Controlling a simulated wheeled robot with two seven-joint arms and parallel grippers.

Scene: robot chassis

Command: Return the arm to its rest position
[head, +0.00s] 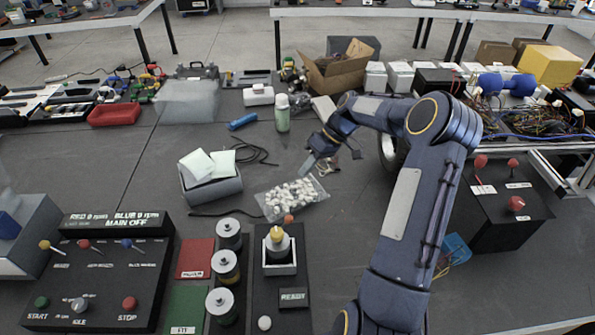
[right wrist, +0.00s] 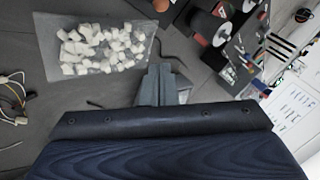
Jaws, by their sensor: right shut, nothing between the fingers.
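My right arm (head: 405,215) comes in from the lower right of the head view and bends at its elbow near the top. Its gripper (head: 308,168) points down and left above the table, just beyond a clear bag of white pieces (head: 290,198). In the right wrist view the gripper (right wrist: 158,75) is shut with nothing in it, and the bag (right wrist: 100,48) lies to its upper left, apart from the fingers. My left gripper is not in view.
A black control box (head: 100,265), canisters (head: 228,268) and a grey bin (head: 212,185) stand left of the arm. A black box with red knobs (head: 500,205) is at right.

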